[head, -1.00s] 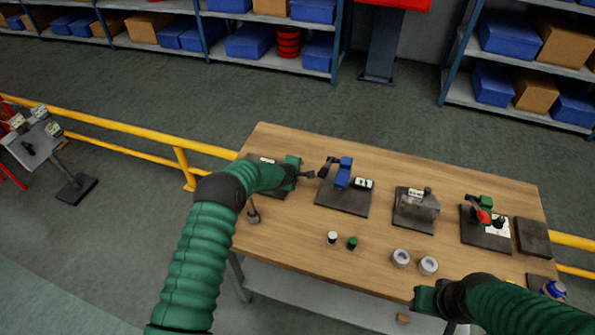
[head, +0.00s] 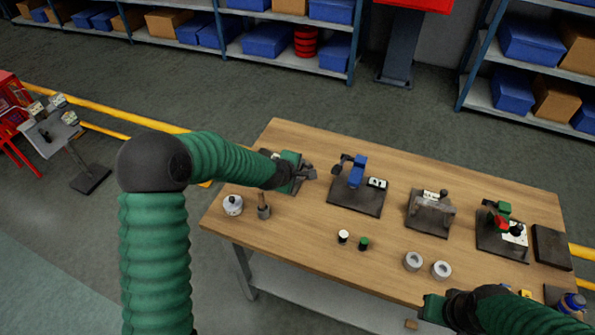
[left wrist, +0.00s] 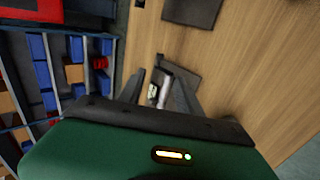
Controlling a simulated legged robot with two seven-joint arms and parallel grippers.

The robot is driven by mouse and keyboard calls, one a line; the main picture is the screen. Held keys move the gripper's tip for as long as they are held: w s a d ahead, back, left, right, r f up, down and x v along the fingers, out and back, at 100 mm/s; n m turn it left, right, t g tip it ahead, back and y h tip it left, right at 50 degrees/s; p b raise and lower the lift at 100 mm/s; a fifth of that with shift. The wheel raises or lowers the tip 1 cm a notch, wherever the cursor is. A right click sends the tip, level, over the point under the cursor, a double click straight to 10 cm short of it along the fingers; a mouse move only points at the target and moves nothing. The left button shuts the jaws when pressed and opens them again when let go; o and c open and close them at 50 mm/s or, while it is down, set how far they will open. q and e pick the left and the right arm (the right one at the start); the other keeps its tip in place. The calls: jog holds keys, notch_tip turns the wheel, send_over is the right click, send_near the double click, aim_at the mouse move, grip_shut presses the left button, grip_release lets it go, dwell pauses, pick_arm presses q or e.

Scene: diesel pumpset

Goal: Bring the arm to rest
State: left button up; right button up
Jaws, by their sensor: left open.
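My left gripper (head: 308,172) is open and hangs over the far left part of the wooden table, just left of the blue-topped fixture (head: 356,172). In the left wrist view its two dark fingers (left wrist: 162,90) stand apart. A grey fixture with a white label (left wrist: 158,92) shows between and beyond them; I cannot tell whether they touch it. My left forearm and hand hide part of the leftmost fixture's dark base. My right gripper (head: 432,308) is at the table's near right edge, and its fingers cannot be made out.
A yellow rail (head: 110,117) runs behind.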

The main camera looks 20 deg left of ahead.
dwell(0.4)
pick_arm(q)
jog(key=s+d+m+g, duration=0.1)
jog(key=s+m+g, duration=0.2)
jog(key=s+m, duration=0.5)
jog(key=s+d+r+m+g, duration=0.1)
jog(key=s+m, duration=0.8)
jog(key=s, duration=1.3)
jog(key=d+g, duration=0.1)
jog(key=g, duration=0.1)
jog(key=shift+s+m+g, duration=0.3)
jog(key=shift+r, duration=0.1)
jog(key=shift+w+a, duration=0.1)
jog(key=shift+a, duration=0.05)
jog(key=shift+c, duration=0.5)
